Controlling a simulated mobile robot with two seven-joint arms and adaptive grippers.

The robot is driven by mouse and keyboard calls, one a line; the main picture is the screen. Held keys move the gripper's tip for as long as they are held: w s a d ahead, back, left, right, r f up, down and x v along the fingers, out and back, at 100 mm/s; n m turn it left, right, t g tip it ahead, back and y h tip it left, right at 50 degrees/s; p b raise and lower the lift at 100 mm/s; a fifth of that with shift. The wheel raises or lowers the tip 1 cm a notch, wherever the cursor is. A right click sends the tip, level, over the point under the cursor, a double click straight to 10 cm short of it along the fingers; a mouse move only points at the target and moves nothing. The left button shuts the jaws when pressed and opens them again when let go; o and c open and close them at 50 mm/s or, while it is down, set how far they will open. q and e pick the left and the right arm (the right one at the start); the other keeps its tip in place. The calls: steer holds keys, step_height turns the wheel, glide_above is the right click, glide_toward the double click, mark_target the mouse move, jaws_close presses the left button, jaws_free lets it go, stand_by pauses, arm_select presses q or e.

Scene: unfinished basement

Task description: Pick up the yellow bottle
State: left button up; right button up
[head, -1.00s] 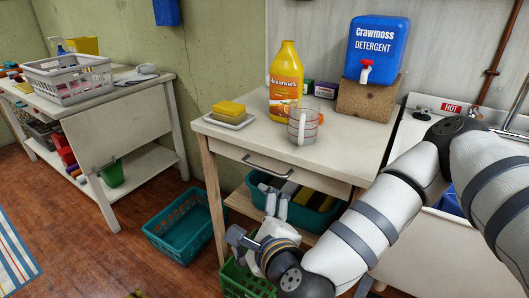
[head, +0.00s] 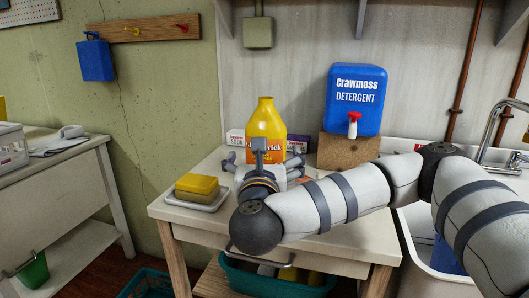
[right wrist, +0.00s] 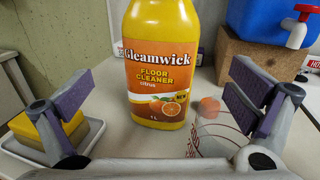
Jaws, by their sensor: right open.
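The yellow bottle (head: 266,120), labelled Gleamwick floor cleaner, stands upright on the white table (head: 325,222). It also shows in the right wrist view (right wrist: 157,60), straight ahead between the fingers and beyond them. My right gripper (head: 268,160) is in front of the bottle, with its fingers spread wide. In the right wrist view the open right gripper (right wrist: 158,100) is empty, and its fingers do not touch the bottle. My arm hides the bottle's lower part in the head view. My left gripper is not in view.
A clear measuring cup (right wrist: 215,135) stands close to the bottle's right, by the right finger. A blue detergent jug (head: 355,98) sits on a wooden block (head: 345,152) behind right. Small boxes (head: 236,138) stand behind the bottle.

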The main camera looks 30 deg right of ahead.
steer(key=x, duration=0.9)
steer(key=c, duration=1.8)
